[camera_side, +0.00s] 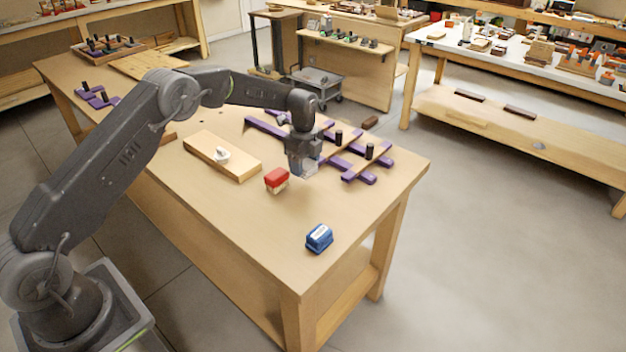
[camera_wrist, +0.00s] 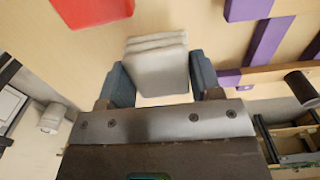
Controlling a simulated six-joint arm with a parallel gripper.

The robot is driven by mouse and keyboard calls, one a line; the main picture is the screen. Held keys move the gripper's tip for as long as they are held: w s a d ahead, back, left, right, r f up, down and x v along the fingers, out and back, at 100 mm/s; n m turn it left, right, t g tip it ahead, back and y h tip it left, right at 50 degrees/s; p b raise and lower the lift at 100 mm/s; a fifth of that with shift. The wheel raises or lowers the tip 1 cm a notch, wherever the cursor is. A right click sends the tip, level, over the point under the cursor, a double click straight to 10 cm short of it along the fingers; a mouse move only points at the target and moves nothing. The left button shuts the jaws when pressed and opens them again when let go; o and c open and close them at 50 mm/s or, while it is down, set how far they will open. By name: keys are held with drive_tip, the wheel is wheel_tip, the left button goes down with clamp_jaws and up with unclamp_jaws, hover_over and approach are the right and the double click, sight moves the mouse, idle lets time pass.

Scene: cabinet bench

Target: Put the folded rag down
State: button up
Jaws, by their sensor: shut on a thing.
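The folded rag (camera_wrist: 157,66) is pale grey-white, with its stacked layers showing at one edge in the wrist view. My gripper (camera_wrist: 160,82) is shut on it, with one blue-grey finger on each side. In the side view my gripper (camera_side: 302,170) points down near the right part of the bench (camera_side: 240,225), behind and right of a red-topped block (camera_side: 277,177). The rag is mostly hidden by the fingers there. I cannot tell whether it touches the bench top.
Purple clamps with black handles (camera_side: 355,160) lie close behind and right of my gripper. A blue box (camera_side: 319,238) stands nearer the front corner. A wooden board (camera_side: 205,150) with a small white object (camera_side: 221,155) lies left. Bench top between the red-topped block and blue box is clear.

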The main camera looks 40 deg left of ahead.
sight(313, 189)
drive_tip(key=shift+w+d+f, duration=0.3)
drive_tip(key=shift+d+f, duration=0.1)
drive_tip(key=shift+d, duration=0.1)
drive_tip(key=shift+w+d+f, duration=0.3)
drive_tip(key=shift+d+f, duration=0.05)
drive_tip(key=shift+d, duration=0.15)
drive_tip(key=shift+f, duration=1.95)
drive_tip(key=shift+f, duration=0.1)
drive_tip(key=o, duration=0.9)
